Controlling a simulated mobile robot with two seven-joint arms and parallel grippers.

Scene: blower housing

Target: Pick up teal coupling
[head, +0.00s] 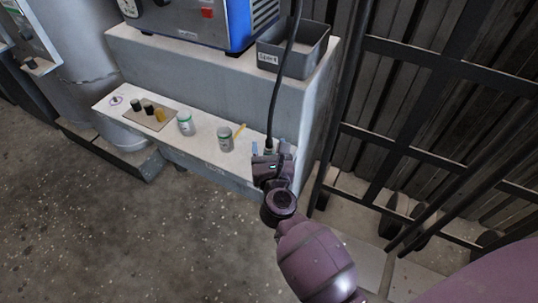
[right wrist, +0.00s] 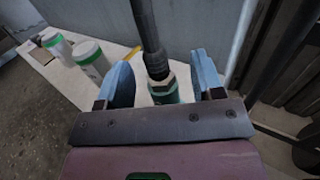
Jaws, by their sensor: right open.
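The teal coupling (right wrist: 165,92) hangs at the lower end of a black hose (right wrist: 147,35), under a metal hex fitting (right wrist: 161,83). My right gripper (right wrist: 163,75) is open, with one blue finger on each side of the coupling. A gap shows between the coupling and each finger. The coupling's lower part is hidden behind the gripper body. In the head view my right gripper (head: 269,148) is at the right end of the white ledge, where the hose (head: 283,80) comes down. My left gripper is not in view.
On the white ledge (head: 160,138) stand two green-topped cans (head: 185,124) (head: 225,139), a yellow stick (head: 239,130), and a mat (head: 137,118) with small dark and yellow cylinders. A grey bin (head: 293,65) and a blue machine (head: 235,20) sit above. A dark metal fence (head: 430,120) stands at right.

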